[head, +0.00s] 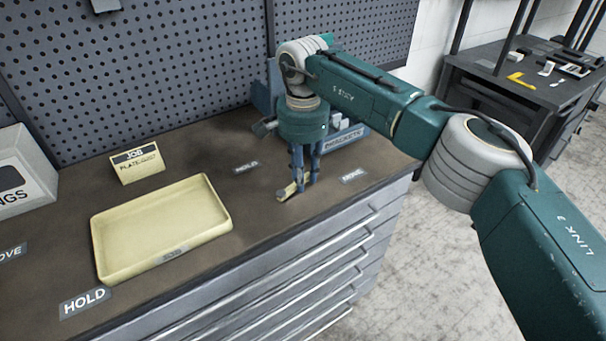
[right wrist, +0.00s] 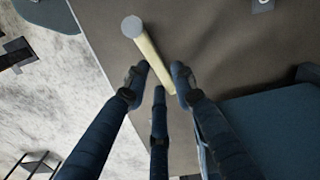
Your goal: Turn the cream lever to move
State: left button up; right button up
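The cream lever (head: 287,191) lies low on the bench top near the front edge, between a HOLD label (head: 246,167) on its left and a MOVE label (head: 354,175) on its right. Its grey round end points left toward the bench front. My right gripper (head: 304,185) points down over the lever's other end. In the right wrist view, the lever (right wrist: 152,55) runs between the fingertips of my right gripper (right wrist: 160,76), with gaps seeming to show at its sides. My left gripper is not in view.
A cream tray (head: 160,215) stands empty left of the lever, with a job card (head: 138,162) behind it. A blue BRACKETS bin (head: 345,139) is close behind my right gripper. A pegboard (head: 150,60) closes off the back. Another HOLD label (head: 85,301) is at front left.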

jog(key=shift+o, duration=0.7)
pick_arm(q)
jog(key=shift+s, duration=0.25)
pick_arm(e)
notch_tip(320, 180, up, 12)
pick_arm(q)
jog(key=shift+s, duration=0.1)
pick_arm(e)
jog(key=shift+s+f, duration=0.1)
